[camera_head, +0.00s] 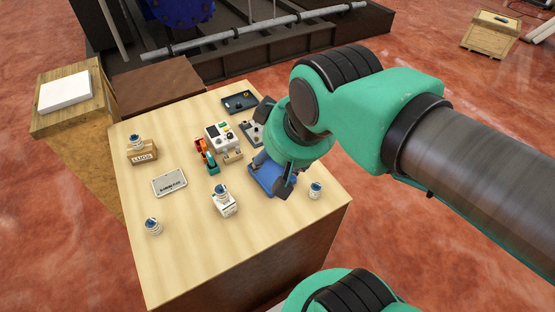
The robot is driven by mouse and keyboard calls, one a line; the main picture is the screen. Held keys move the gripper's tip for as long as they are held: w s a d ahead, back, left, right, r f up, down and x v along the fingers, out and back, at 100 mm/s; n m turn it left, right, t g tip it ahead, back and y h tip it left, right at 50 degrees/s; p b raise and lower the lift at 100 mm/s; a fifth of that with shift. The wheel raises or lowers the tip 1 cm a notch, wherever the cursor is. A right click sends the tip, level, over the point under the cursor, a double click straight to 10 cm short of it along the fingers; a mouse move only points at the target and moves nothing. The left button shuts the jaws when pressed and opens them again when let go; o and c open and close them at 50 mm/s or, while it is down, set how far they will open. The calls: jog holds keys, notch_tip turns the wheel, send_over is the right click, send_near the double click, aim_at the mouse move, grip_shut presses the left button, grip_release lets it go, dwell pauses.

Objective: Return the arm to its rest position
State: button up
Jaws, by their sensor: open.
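My green and grey arm (370,110) reaches in from the right over the wooden table (185,250). My gripper (270,155) is open, its dark fingers spread over the table's right side. It is over or close to a blue tray or block (266,180), which it partly hides. I cannot tell whether it touches the blue thing. I see nothing held between the fingers.
A white device (218,136), orange and teal clamps (206,153), a label plate (169,183), a white box (225,203) and small jars (153,226) (316,190) stand on the table. A dark tray (239,101) lies behind. The table's front left is mostly clear.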

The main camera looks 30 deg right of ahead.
jog(key=shift+s+d+f, duration=0.1)
jog(key=shift+s+f, duration=0.2)
jog(key=shift+s, duration=0.15)
notch_tip(320, 180, down, 9)
jog(key=b, duration=0.9)
jog(key=shift+f, duration=0.2)
